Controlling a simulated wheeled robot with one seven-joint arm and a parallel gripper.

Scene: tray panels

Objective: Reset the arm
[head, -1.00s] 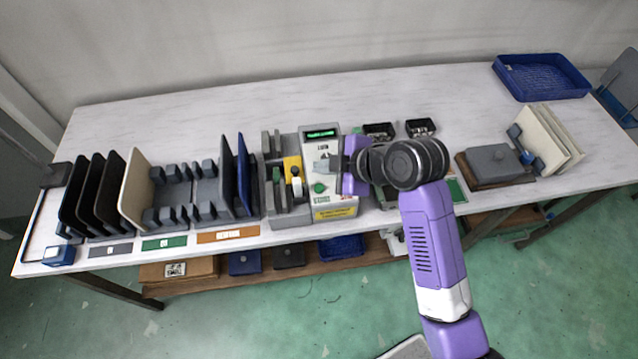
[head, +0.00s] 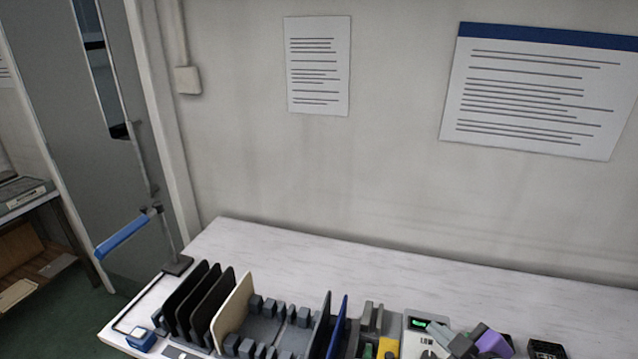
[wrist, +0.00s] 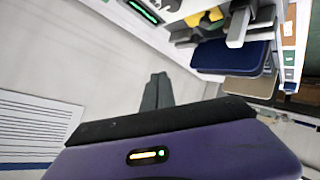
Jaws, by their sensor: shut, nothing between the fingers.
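My gripper (head: 432,330) shows at the lower right edge of the head view, its grey fingers in front of the white device (head: 415,322) with a green display. Its purple body (head: 492,341) is partly cut off by the frame's bottom. In the wrist view the dark fingers (wrist: 157,91) are together with nothing between them. They appear over the pale bench and wall area, apart from the device, whose green display (wrist: 145,10) shows at the top. Most of my arm is out of the head view.
Black panels (head: 205,300), a cream panel (head: 232,309) and blue panel (head: 337,328) stand upright in racks on the white bench (head: 290,255). A blue-flagged post (head: 122,236) stands at the bench's left end. The bench's back strip is clear.

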